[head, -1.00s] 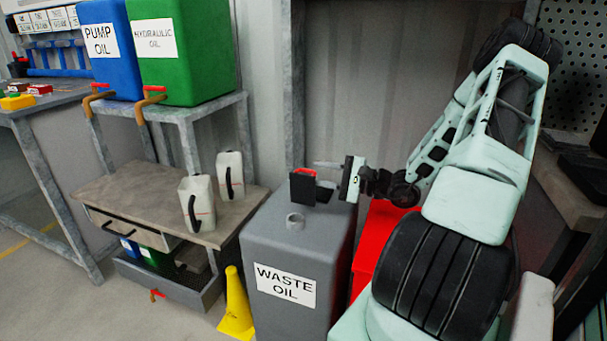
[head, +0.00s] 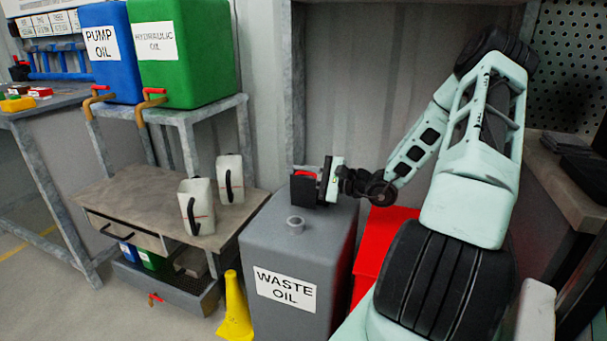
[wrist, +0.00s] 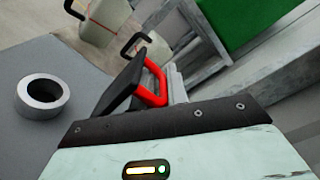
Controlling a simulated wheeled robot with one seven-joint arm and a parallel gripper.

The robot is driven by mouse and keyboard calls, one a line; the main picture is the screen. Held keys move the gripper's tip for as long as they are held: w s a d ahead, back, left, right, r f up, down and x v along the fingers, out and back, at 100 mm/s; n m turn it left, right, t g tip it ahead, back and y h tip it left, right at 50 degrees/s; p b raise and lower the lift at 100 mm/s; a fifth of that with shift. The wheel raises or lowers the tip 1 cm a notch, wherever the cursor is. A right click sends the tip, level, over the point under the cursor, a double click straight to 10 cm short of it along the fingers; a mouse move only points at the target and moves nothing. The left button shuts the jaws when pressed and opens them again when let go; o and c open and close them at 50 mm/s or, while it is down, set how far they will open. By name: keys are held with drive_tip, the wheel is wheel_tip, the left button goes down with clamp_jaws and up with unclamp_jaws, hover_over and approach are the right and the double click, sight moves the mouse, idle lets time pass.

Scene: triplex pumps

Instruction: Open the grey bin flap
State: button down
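The grey bin labelled "WASTE OIL" (head: 327,268) stands in the middle of the head view. A short round grey neck (head: 296,226) sticks up from its top; the same neck shows as a ring in the wrist view (wrist: 44,93). I cannot make out a separate flap on it. My gripper (head: 305,186) is over the back of the bin top, to the right of and behind the neck, pointing left. In the wrist view a black finger part with a red edge (wrist: 135,82) shows. The gap between the fingers is not clear, and I see nothing held.
A red box (head: 378,250) stands right of the bin and a yellow cone (head: 234,308) at its front left. Left is a low table (head: 130,190) with two white jugs (head: 197,206). Blue (head: 112,48) and green (head: 178,52) oil tanks stand on a rack.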

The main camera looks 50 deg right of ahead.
drive_tip(key=shift+w+d+r+m+p, duration=0.15)
drive_tip(key=shift+d+r+m+p, duration=0.2)
drive_tip(key=shift+p, duration=0.4)
drive_tip(key=shift+w+d+f+m+p, duration=0.25)
drive_tip(key=shift+d+m+p, duration=0.2)
drive_tip(key=shift+m+p, duration=0.3)
drive_tip(key=c, duration=1.5)
unclamp_jaws()
drive_tip(key=shift+s, duration=0.1)
drive_tip(key=shift+f, duration=0.1)
drive_tip(key=shift+s+f, duration=0.1)
